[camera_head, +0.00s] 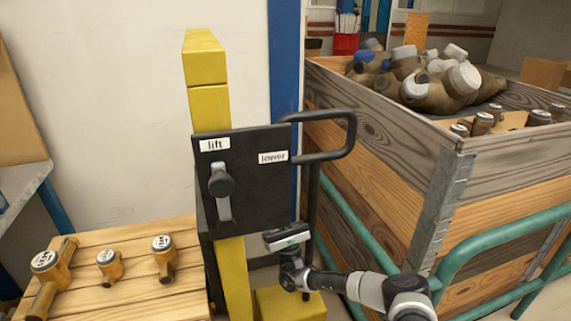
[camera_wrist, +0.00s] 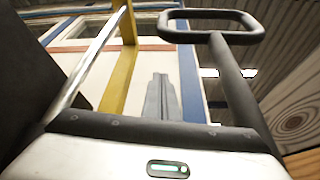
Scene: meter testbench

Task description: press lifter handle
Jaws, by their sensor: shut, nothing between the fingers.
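The lifter has a yellow column (camera_head: 207,107) and a black panel (camera_head: 258,190) labelled "lift" on the left and "lower" on the right. The lifter handle (camera_head: 222,187), a grey lever with a dark round knob, is on the panel's left half, with its grey end hanging down below the knob. My gripper (camera_head: 288,237) is at the panel's lower right corner, to the right of and below the handle, apart from it. In the wrist view, my gripper's fingers (camera_wrist: 162,97) are shut together and empty. I cannot make out the knob there.
A black loop handle (camera_head: 352,135) juts right from the lifter; it also shows in the wrist view (camera_wrist: 210,14). A wooden crate (camera_head: 385,165) with teal rails stands close on the right. A wooden pallet (camera_head: 130,300) with brass meters is at lower left.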

